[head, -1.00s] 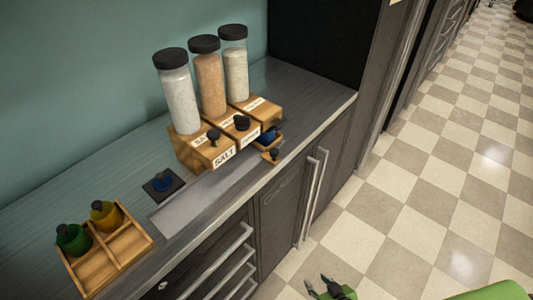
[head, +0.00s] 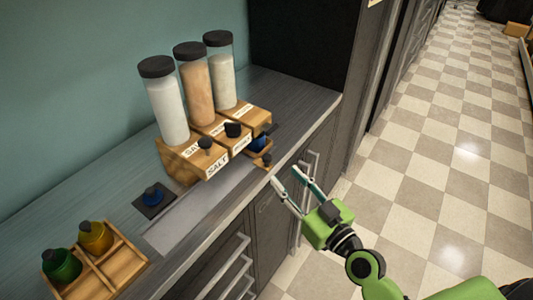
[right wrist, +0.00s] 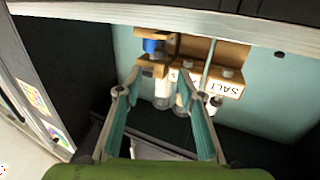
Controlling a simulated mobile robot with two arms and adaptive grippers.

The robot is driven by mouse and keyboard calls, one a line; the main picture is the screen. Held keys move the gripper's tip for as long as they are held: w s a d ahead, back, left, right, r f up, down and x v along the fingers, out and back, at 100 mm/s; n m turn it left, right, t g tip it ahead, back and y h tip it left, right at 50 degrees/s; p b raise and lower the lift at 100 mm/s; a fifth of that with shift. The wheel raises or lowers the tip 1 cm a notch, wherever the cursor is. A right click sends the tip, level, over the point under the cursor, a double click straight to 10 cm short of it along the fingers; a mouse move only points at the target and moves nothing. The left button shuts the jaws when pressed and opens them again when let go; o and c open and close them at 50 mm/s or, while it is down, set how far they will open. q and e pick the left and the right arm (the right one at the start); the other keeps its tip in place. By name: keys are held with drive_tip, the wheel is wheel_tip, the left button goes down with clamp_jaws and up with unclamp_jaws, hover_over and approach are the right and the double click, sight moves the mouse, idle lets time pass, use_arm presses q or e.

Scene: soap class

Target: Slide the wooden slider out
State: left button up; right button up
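A wooden dispenser block (head: 185,164) stands on the counter with jars of pale and orange grains on top. At its right unit, a wooden slider (head: 261,161) with a dark knob sticks out toward the counter's front edge. A blue cup (head: 258,144) sits at this slider. My right gripper (head: 285,175) is open and empty, just in front of the slider and apart from it in the head view. The right wrist view shows the scene upside down, with the slider (right wrist: 151,68) and blue cup (right wrist: 151,46) beyond the open fingers (right wrist: 158,78). My left gripper is out of view.
A wooden tray (head: 126,265) with green and yellow cups stands at the lower left. Another blue cup (head: 152,194) sits on a dark square pad. Cabinet handles (head: 300,207) stick out below the counter edge.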

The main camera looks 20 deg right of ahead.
sight(269, 159)
drive_tip(key=p+x, duration=0.2)
drive_tip(key=x, duration=0.8)
drive_tip(key=shift+w+a, duration=0.15)
clamp_jaws()
